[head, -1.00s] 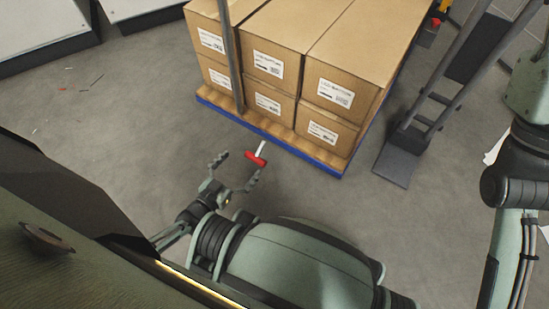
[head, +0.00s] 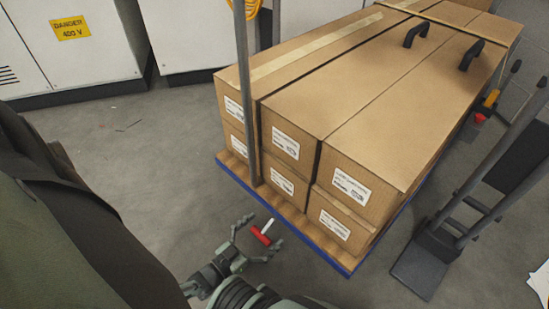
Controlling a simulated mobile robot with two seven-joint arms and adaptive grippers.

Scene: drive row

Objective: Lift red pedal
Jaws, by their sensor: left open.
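The red pedal (head: 261,237) is a small red bar on a short pale lever at the near edge of the loaded pallet, in the lower middle of the head view. My left gripper (head: 261,232) has its fingers spread, with the red bar showing between the two fingertips. I cannot tell whether a finger touches it or whether they are at the same height. My right gripper is out of view.
Cardboard boxes (head: 350,140) are stacked on a blue-edged wooden pallet (head: 290,213). A grey post (head: 246,100) rises beside the boxes. A hand truck (head: 420,265) stands at the right. White cabinets (head: 75,55) line the back left. Grey floor at left is mostly clear.

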